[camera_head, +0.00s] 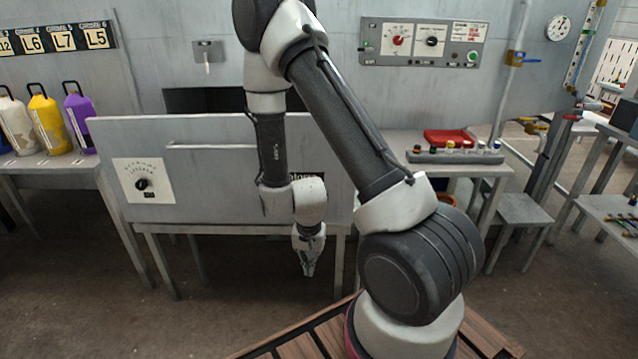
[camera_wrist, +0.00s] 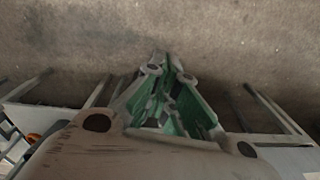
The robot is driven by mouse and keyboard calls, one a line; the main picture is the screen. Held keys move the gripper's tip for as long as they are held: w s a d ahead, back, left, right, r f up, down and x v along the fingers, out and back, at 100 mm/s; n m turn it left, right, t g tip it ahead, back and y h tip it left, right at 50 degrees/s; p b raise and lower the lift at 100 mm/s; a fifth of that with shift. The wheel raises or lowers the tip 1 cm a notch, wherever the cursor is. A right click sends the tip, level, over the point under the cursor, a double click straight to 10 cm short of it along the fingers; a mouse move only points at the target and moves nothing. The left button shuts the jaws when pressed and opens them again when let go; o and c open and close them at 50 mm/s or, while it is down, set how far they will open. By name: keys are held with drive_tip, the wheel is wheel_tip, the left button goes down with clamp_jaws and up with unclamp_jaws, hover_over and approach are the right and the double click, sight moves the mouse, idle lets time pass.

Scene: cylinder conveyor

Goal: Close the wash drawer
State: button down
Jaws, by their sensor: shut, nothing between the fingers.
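The wash drawer (camera_head: 210,185) is a large grey metal front with a long bar handle (camera_head: 212,147) and a white dial label at its left. It stands out from the wall over a dark opening (camera_head: 205,100). Part of the front is hidden behind my arm. My gripper (camera_head: 308,270) points down in front of the drawer's lower edge, above the floor. It is shut and empty. The wrist view shows its green-lined fingers (camera_wrist: 168,105) together over the bare floor. I cannot tell whether it touches the drawer front.
Several bottles (camera_head: 45,120) stand on a table at the left. At the right, a bench (camera_head: 405,143) bears a red tray (camera_head: 449,137) and a rack of small vials (camera_head: 455,157). A control panel (camera_head: 423,42) hangs on the wall. The floor below is clear.

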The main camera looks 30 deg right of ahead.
drive_tip(key=w+d+f+m+t+h, duration=0.5)
drive_tip(key=d+f+m+t, duration=0.1)
drive_tip(key=d+f+m, duration=0.25)
drive_tip(key=w+d+r+m+t+h, duration=0.15)
drive_tip(key=w+r+m+t, duration=0.25)
drive_tip(key=r, duration=0.5)
drive_tip(key=w+d+r+m+t+h, duration=0.1)
drive_tip(key=w+r+m+t+h, duration=0.3)
drive_tip(key=r, duration=0.4)
drive_tip(key=w+d+y, duration=0.1)
drive_tip(key=w+d, duration=0.5)
drive_tip(key=w, duration=0.5)
drive_tip(key=shift+w+d+t, duration=0.25)
drive_tip(key=shift+d+t, duration=0.05)
drive_tip(key=shift+t, duration=0.1)
drive_tip(key=shift+n+y, duration=0.25)
